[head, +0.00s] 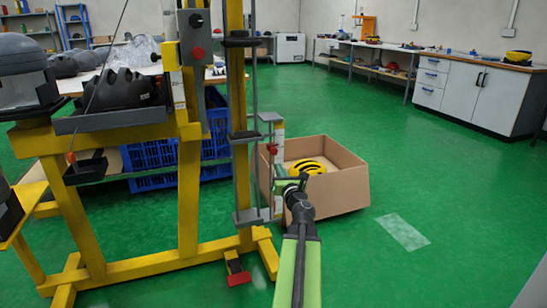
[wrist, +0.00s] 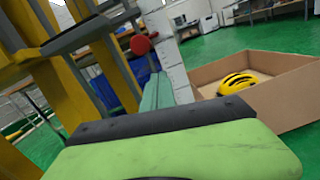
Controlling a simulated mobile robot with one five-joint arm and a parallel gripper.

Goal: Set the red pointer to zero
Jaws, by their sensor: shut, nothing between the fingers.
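The red pointer, seen as a small red knob (head: 272,149), sits beside a white upright scale (head: 279,143) on the right side of the yellow drop tower (head: 236,100). In the wrist view the red knob (wrist: 140,45) stands just left of the white scale (wrist: 168,58). The scale's marks are too small to read, so I cannot tell the pointer's value. My gripper (head: 291,183) is shut and empty, lower than the red knob and a little to its right. In the wrist view its green finger (wrist: 157,92) shows below the knob; contact cannot be told.
A cardboard box (head: 340,190) with a yellow and black helmet (head: 307,166) stands behind my gripper. A blue crate (head: 150,155) is behind the tower. A red pedal (head: 238,278) is at the tower's foot. Green floor to the right is mostly clear.

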